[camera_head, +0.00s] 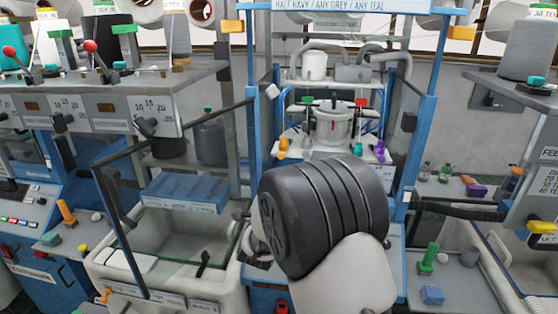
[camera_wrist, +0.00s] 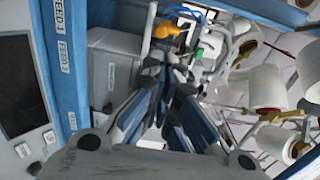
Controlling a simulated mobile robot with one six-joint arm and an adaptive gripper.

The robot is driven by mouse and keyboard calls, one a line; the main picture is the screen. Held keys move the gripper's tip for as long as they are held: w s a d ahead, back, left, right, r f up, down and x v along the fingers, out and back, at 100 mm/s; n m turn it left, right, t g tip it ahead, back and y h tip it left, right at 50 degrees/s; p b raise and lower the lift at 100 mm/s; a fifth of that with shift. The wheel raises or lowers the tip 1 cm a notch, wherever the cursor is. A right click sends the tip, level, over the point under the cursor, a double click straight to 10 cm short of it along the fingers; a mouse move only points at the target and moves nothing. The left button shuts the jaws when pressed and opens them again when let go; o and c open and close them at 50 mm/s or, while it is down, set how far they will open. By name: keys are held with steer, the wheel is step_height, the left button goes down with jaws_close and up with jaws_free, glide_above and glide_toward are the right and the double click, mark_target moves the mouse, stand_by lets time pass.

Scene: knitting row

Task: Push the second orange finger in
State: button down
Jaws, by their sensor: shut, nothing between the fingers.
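An orange finger-like piece (camera_head: 283,147) stands at the left of the white shelf in the blue frame in the head view. An orange piece (camera_wrist: 172,36) also shows at the top middle of the wrist view; I cannot tell whether it is the same one, or which one is second. My gripper (camera_wrist: 172,82) is shut and empty in the wrist view, with the orange piece just beyond its tips in the picture. I cannot tell whether they touch.
The white shelf (camera_head: 300,152) also carries a pot (camera_head: 332,127) and a purple piece (camera_head: 379,151). Blue posts (camera_head: 424,110) flank it. A pale bin (camera_head: 180,240) stands left. Yarn cones (camera_wrist: 283,92) and a labelled blue panel (camera_wrist: 58,60) surround the gripper in the wrist view.

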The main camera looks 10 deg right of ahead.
glide_toward(283, 148)
steer(key=shift+w+d+f, duration=0.3)
steer(key=shift+w+d, duration=0.2)
steer(key=shift+w+d+f, duration=0.3)
steer(key=shift+w+d, duration=0.2)
steer(key=shift+d, duration=0.05)
